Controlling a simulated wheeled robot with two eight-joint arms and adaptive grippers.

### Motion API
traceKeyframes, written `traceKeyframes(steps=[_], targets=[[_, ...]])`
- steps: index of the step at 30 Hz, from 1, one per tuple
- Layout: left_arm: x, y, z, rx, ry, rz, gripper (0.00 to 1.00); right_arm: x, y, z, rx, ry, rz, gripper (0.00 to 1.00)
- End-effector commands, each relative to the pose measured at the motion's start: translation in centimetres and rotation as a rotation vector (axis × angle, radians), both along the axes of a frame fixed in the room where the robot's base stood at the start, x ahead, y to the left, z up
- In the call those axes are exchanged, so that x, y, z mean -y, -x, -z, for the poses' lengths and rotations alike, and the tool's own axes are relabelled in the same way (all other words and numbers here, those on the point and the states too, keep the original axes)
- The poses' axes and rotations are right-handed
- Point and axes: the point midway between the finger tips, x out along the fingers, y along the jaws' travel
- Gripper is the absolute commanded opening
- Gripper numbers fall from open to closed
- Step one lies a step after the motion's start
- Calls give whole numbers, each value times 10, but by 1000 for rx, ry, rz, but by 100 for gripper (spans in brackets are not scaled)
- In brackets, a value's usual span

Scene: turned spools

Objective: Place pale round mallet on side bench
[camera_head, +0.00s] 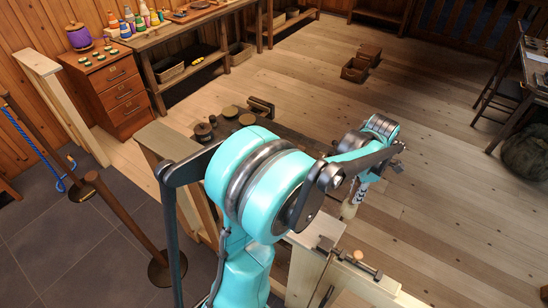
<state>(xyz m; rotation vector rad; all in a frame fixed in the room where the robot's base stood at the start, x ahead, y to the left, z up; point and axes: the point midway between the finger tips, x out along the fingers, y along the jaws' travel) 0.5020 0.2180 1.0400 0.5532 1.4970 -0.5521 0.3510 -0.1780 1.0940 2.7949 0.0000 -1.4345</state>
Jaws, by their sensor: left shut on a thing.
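My left arm crosses the middle of the view, and its gripper (358,194) points down beyond the big teal joint. The gripper is shut on a pale, rounded wooden thing (349,210), which looks like the pale round mallet. Only a small part of the mallet shows below the fingers. It is at the bench's right end, and I cannot tell whether it touches the wood. The pale wooden bench (322,230) is largely hidden by my arm. I cannot tell which bench is the side bench. My right gripper is not in view.
Dark round pieces (203,131) stand at the bench's far left end. A clamp-like tool (353,259) lies at the near right. A long bench (180,36) with bottles and a drawer cabinet (112,91) stand along the back wall.

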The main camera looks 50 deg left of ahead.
Motion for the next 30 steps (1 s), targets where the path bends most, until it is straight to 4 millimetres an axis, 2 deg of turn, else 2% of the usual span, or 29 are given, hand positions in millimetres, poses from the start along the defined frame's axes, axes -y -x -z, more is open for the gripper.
traceKeyframes(steps=[1,7,15,17,27,30], targets=[[0,0,15,0,0,0,0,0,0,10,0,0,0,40],[0,0,48,0,0,0,0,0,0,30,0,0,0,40],[-5,-2,60,0,0,-2,0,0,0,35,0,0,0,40],[-14,-5,65,0,0,-5,0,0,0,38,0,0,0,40],[-86,-32,114,0,0,-5,0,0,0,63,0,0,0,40],[-100,-38,122,0,0,-3,0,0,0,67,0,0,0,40]])
